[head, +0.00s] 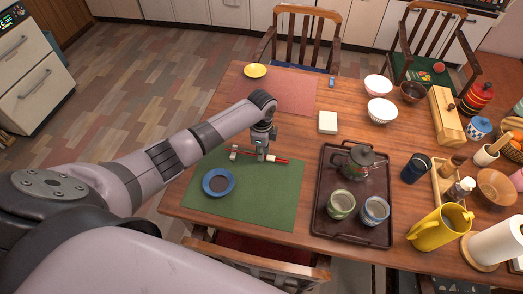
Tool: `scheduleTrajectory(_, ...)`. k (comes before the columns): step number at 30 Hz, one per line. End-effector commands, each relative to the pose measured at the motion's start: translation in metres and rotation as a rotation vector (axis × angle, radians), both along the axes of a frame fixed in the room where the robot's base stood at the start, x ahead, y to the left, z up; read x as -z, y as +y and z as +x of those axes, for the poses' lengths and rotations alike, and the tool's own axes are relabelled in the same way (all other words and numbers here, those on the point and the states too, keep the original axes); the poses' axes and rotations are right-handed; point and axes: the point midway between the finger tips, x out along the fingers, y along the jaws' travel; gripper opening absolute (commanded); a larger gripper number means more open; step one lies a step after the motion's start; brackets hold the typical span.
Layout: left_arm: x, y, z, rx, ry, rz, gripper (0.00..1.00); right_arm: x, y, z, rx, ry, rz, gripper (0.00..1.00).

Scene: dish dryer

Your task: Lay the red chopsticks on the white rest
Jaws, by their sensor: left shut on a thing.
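The red chopsticks (281,161) lie nearly level across the upper part of the green placemat (255,205). Their red part shows to the right of my gripper. My left gripper (262,155) points down from above and is shut on them near their middle. A small white piece (234,152), which looks like the rest, is at the left end of the chopsticks. I cannot tell whether the chopsticks touch it or hang just above it. My right gripper is not in view.
A blue bowl (218,182) is on the green mat, left of and nearer than the chopsticks. A dark tray (324,215) with a teapot (359,164) and two cups stands to the right. A small pale square block (328,122) and a reddish mat (285,92) are farther back.

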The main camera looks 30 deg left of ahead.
Motion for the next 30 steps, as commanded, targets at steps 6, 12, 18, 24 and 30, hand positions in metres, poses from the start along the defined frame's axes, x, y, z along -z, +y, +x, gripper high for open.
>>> scheduleTrajectory(6,0.004,0.000,0.000,0.000,0.001,0.000,0.20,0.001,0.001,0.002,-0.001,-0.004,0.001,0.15)
scheduleTrajectory(12,0.003,0.000,0.000,0.000,0.000,0.000,0.33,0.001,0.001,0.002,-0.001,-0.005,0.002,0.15)
scheduleTrajectory(18,0.003,0.000,0.000,0.000,0.000,0.000,0.35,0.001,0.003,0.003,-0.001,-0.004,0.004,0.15)
scheduleTrajectory(24,-0.002,0.000,0.000,0.000,-0.001,0.000,0.35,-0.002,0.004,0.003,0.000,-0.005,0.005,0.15)
scheduleTrajectory(30,-0.033,0.000,0.002,0.001,-0.006,-0.002,0.35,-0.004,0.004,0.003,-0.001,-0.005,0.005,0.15)
